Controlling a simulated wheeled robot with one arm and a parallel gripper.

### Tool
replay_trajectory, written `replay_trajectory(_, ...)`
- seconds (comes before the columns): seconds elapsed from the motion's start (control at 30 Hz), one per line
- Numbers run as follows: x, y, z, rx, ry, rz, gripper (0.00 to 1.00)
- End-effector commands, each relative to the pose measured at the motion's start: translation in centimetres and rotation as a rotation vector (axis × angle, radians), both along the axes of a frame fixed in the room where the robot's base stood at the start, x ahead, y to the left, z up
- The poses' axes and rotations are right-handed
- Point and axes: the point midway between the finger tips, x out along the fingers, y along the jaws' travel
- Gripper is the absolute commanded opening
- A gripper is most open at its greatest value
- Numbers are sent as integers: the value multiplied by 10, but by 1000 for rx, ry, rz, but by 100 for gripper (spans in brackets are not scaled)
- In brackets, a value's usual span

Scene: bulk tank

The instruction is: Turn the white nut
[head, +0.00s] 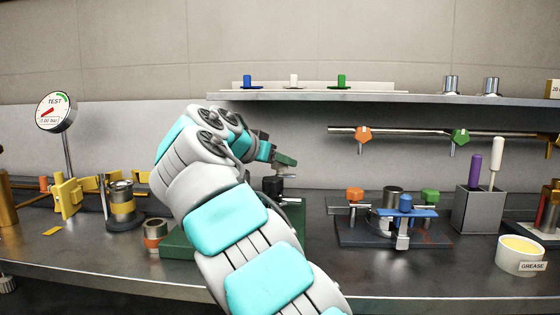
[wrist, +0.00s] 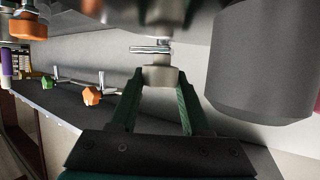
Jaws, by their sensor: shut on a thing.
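The white nut (wrist: 160,76) shows in the wrist view as a pale, off-white block between the two green fingertips of my gripper (wrist: 160,88). My gripper is shut on it, one finger at each side. A thin metal cross rod (wrist: 150,49) and a short stem show just beyond the nut. In the head view my arm reaches over the green block at the middle of the bench, and the nut cannot be made out there.
A large dark cylinder (wrist: 262,65) stands close beside my gripper in the wrist view. In the head view, a fixture with a blue bar (head: 403,212) sits right of my arm, a grease tub (head: 520,254) at far right and a gauge (head: 56,111) at left.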

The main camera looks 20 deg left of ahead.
Motion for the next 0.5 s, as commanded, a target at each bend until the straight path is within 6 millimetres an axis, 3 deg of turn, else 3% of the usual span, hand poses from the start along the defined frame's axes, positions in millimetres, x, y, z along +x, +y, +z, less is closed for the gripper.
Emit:
replay_trajectory(0.03, 0, 0, 0, 0, 0, 1, 31)
replay_trajectory(0.3, 0, 0, 0, 0, -1, 1, 1)
replay_trajectory(0.5, 0, 0, -2, 0, -1, 9, 0)
